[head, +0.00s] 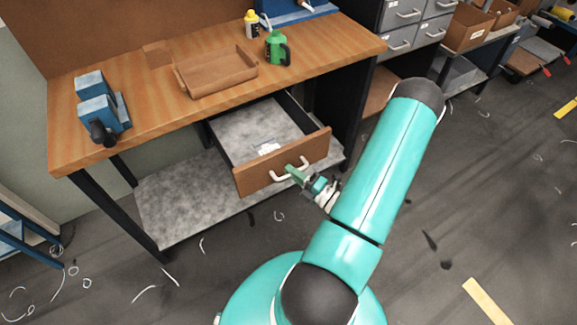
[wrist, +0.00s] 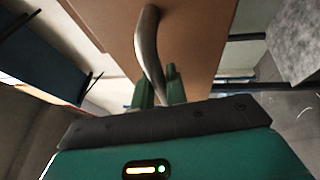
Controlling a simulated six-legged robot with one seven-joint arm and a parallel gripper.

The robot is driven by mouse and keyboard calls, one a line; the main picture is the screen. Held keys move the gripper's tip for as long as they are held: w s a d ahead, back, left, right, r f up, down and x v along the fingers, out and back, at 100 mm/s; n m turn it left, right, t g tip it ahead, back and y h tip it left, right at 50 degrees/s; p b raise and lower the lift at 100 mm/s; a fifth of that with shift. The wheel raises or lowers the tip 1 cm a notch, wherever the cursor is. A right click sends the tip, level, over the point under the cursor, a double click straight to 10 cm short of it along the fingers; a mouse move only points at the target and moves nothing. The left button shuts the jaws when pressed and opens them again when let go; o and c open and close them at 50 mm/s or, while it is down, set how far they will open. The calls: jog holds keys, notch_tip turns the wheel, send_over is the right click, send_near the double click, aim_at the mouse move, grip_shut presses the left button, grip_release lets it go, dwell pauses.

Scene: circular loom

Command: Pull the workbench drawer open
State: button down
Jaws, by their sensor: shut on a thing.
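The workbench drawer (head: 284,164) stands pulled out from under the workbench top (head: 222,107), with its grey inside showing. A small pale item (head: 267,149) lies in it near the front. The curved metal handle (head: 283,176) is on the drawer's wooden front; it also shows in the wrist view (wrist: 148,45). My gripper (head: 296,173) is shut on the handle toward its right end. In the wrist view, the green fingers (wrist: 160,90) are at the handle's near end. The finger contact is partly hidden there.
A blue vise (head: 97,101), a wooden tray (head: 217,72), a green can (head: 277,48) and a yellow bottle (head: 251,23) stand on the workbench. A grey lower shelf (head: 190,210) lies below the drawer. The floor (head: 190,287) in front is open, with scattered shavings.

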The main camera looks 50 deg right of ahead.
jog(key=shift+s+a, duration=0.15)
jog(key=shift+s, duration=0.05)
jog(key=c, duration=1.4)
grip_release()
jog(key=s+d+f, duration=0.1)
jog(key=s+f, duration=0.1)
jog(key=s, duration=1.1)
jog(key=shift+s+d+f, duration=0.15)
jog(key=shift+s+d, duration=0.1)
jog(key=shift+d, duration=0.05)
